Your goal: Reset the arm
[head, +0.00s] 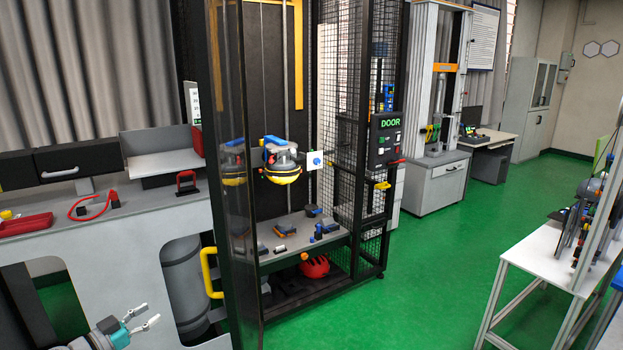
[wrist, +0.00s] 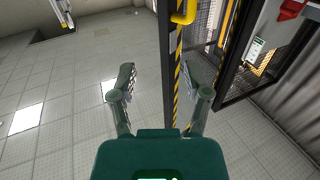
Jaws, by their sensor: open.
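My gripper (head: 149,315) is at the lower left of the head view, with its two fingers spread and nothing between them. It is in front of the grey bench, to the left of the drop tower (head: 363,215), and apart from both. In the wrist view my gripper (wrist: 158,78) is also open and empty. A post with black and yellow stripes (wrist: 170,60) shows beyond the fingers there. Most of my arm is out of the head view.
A yellow handle (head: 208,272) is on the tower's front left edge; a yellow handle also shows in the wrist view (wrist: 184,14). The "DOOR" panel (head: 388,142) is on the tower's right. A white table (head: 535,258) stands at right. Green floor (head: 425,280) between is clear.

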